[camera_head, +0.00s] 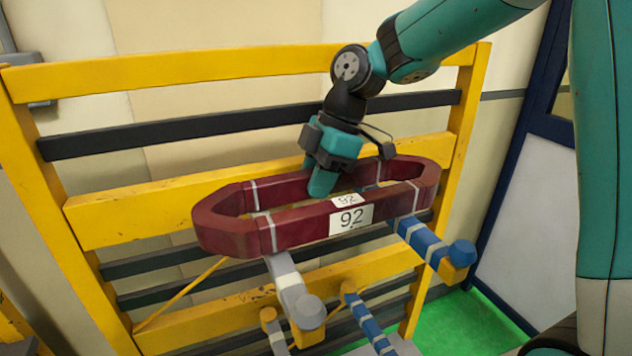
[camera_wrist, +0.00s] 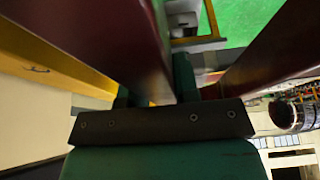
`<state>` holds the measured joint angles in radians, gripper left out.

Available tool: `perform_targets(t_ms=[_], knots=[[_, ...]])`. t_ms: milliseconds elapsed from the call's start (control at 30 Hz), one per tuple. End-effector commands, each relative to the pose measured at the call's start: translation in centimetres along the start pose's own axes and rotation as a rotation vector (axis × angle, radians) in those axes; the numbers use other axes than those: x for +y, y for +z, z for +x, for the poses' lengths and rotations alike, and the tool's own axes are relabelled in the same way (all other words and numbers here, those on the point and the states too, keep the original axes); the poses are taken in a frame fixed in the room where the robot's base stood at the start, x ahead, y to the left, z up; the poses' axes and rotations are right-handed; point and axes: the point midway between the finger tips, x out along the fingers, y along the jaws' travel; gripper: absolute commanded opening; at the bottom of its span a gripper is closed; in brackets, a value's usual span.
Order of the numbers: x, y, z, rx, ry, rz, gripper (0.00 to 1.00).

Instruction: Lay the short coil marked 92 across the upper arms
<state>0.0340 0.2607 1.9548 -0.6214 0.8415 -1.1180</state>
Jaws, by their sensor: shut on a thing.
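The short coil (camera_head: 320,222) is a long dark red ring with pale bands and white labels reading 92 on its front side. It lies roughly level over the two upper arms: a grey-wrapped left one (camera_head: 287,277) and a blue-wrapped right one (camera_head: 422,240). Both stick out below its front side; I cannot tell whether it touches them. My gripper (camera_head: 322,184) reaches down from above at the coil's middle and is shut on it; the grip itself is partly hidden. In the wrist view, dark red coil sides (camera_wrist: 95,40) run past my gripper (camera_wrist: 170,90).
A yellow rack frame (camera_head: 150,70) with dark crossbars stands behind the coil. Two lower arms, one grey (camera_head: 276,338) and one blue (camera_head: 370,322), stick out beneath. Round end caps (camera_head: 461,252) stand up at the upper arms' tips. Green floor (camera_head: 470,325) shows at lower right.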

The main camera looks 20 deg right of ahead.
Motion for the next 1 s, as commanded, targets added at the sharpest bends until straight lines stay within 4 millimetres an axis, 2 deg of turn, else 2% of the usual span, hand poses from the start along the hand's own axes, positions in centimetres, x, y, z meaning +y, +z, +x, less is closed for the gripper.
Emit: perform_targets(t_ms=[467,500,600,867,1000], knots=[[0.0,0.4,1.0,-0.001,0.003,-0.002,0.00],[0.0,0.5,1.0,-0.001,0.002,-0.001,0.33],[0.0,0.4,1.0,-0.001,0.001,-0.001,0.54],[0.0,0.4,0.9,-0.001,0.001,0.000,0.54],[0.1,0.4,0.0,-0.001,0.004,0.001,0.54]])
